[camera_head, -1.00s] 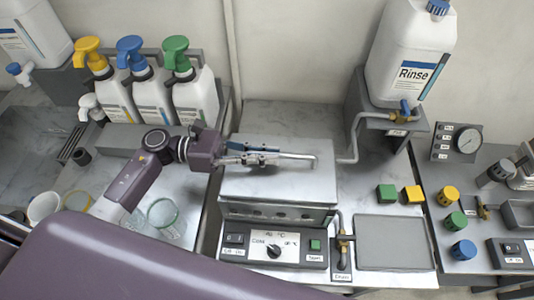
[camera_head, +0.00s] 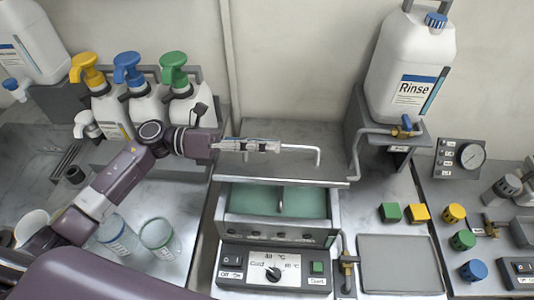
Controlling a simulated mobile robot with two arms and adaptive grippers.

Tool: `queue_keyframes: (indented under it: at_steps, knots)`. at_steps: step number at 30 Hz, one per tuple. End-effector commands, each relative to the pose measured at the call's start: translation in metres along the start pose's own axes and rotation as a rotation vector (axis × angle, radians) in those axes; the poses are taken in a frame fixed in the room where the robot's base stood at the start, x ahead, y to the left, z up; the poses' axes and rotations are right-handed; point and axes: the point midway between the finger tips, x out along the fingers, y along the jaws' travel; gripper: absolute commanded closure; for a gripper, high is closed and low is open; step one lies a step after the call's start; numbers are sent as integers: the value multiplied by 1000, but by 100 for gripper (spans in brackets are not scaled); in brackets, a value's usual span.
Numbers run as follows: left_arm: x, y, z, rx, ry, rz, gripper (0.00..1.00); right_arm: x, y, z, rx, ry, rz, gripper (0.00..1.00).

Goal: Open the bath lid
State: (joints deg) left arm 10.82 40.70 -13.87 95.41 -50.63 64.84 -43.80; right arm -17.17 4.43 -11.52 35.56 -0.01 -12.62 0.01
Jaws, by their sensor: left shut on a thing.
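The bath (camera_head: 233,228) is a metal box in the middle, and green liquid (camera_head: 255,201) shows inside it. The bent metal handle (camera_head: 317,157) rises from the lid and runs left into my left gripper (camera_head: 272,147). My left gripper is shut on this handle, above and behind the bath opening. The exact grip point is partly hidden by the fingers. My right gripper is not in view.
A control panel (camera_head: 270,268) sits in front of the bath, with a tap (camera_head: 348,263) at its right. A Rinse canister (camera_head: 405,85) stands on a raised stand behind right. Pump bottles (camera_head: 145,105) and glass beakers (camera_head: 158,236) are at the left. A grey tray (camera_head: 402,265) lies bare at the right.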

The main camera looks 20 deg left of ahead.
Motion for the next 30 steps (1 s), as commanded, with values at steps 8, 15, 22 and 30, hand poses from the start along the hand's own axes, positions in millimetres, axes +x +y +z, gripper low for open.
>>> queue_keyframes:
  at_steps: [8, 15, 22, 30]
  knots:
    - [-1, 2, 5, 5, -3, 3, 100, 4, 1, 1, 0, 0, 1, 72]
    - [-1, 1, 5, 6, -3, 2, 100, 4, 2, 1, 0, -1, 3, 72]
    - [-1, 1, 5, 5, -2, 1, 73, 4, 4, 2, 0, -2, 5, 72]
    - [-2, 1, 4, 4, -1, 0, 73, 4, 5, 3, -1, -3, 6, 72]
